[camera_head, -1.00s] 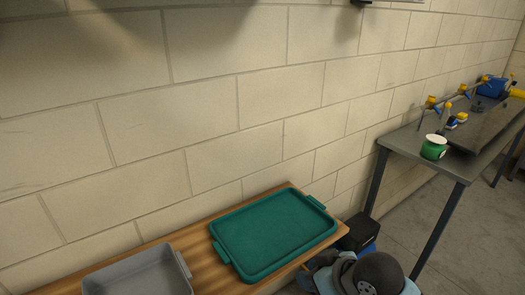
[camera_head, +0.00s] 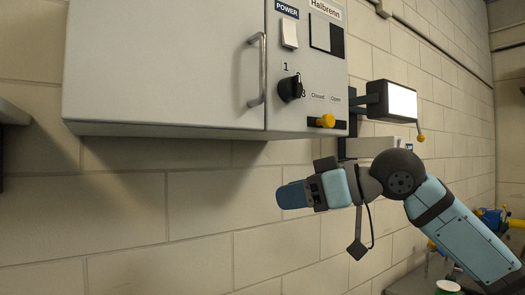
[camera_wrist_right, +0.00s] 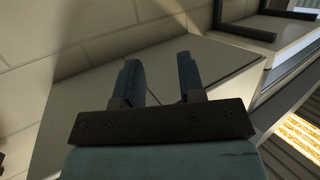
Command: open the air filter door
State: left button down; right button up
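A light grey wall cabinet (camera_head: 165,65) labelled Halbrenn hangs at the top of the head view. Its broad front panel, with a vertical bar handle (camera_head: 257,70) at its right edge, looks shut. I cannot tell which part is the air filter door. The control panel on the right has a white power switch (camera_head: 289,33), a black dial (camera_head: 290,88) and a yellow knob (camera_head: 326,121) below the words Closed and Open. My right gripper (camera_head: 290,195) is below the cabinet, apart from it. In the wrist view its two blue fingers (camera_wrist_right: 160,82) are spread and empty. My left gripper is out of view.
A screen (camera_head: 401,102) on a bracket sticks out right of the cabinet, above my right arm. A yellow-tipped lever (camera_head: 420,137) hangs by it. The block wall (camera_head: 200,210) is close behind. An orange-lit grid (camera_wrist_right: 302,135) shows at the right of the wrist view.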

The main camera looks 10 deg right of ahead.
jog(key=s+d+r+y, duration=0.1)
jog(key=s+d+r, duration=0.2)
jog(key=r, duration=0.7)
jog(key=y, duration=0.2)
send_near(263, 91)
notch_tip(263, 91, up, 5)
jog(key=s+d, duration=0.2)
jog(key=d, duration=0.1)
jog(key=shift+t, duration=0.4)
jog(key=x, duration=0.4)
jog(key=p+x, duration=0.1)
jog(key=x, duration=0.4)
jog(key=p+x, duration=0.1)
jog(key=x, duration=0.3)
jog(key=shift+w+a+f, duration=0.3)
jog(key=shift+f, duration=0.05)
grip_shut()
